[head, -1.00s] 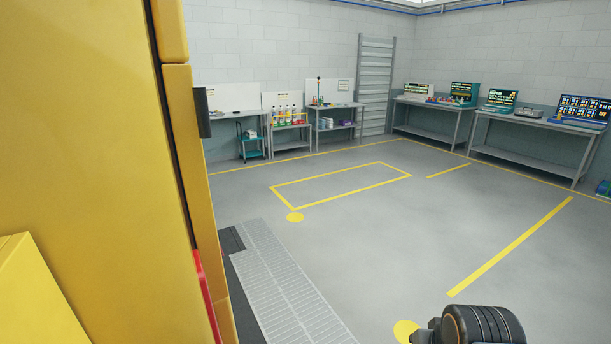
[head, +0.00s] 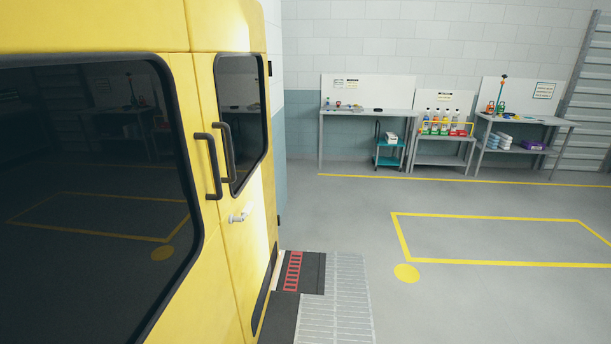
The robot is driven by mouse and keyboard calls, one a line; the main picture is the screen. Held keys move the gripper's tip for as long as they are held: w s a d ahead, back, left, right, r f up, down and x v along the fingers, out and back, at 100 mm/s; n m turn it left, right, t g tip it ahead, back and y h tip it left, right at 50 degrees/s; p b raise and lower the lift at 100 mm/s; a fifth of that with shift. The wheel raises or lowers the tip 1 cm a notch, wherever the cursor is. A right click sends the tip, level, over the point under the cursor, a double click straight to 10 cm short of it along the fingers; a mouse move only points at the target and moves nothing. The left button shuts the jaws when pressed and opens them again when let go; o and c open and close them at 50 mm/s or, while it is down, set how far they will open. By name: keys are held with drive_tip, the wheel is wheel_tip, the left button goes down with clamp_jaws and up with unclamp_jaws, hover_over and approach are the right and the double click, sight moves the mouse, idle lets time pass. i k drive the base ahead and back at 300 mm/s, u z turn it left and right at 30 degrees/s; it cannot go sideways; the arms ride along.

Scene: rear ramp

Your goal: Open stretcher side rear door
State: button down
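The rear of a yellow vehicle fills the left of the head view. The near rear door (head: 172,95) has a large dark window, and the far rear door (head: 245,262) has a smaller one. Both look shut, with a thin seam between them. A black upright grab handle (head: 209,166) is on the near door, and another black grab handle (head: 228,152) is on the far door. A small pale latch handle (head: 241,216) sits below it on the far door. Which door is the stretcher side is not marked. My gripper is not in view.
A grey grated ramp or step (head: 347,300) and a dark plate with a red-striped panel (head: 293,270) lie below the doors. Open grey floor with yellow lines (head: 500,262) is to the right. Benches (head: 367,113) and a teal cart (head: 389,150) stand along the back wall.

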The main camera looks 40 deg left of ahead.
sight(232, 70)
drive_tip(key=i, duration=0.3)
drive_tip(key=u, duration=1.95)
drive_tip(key=i, duration=1.15)
drive_tip(key=u, duration=0.45)
drive_tip(key=i, duration=0.75)
drive_tip(key=u, duration=0.45)
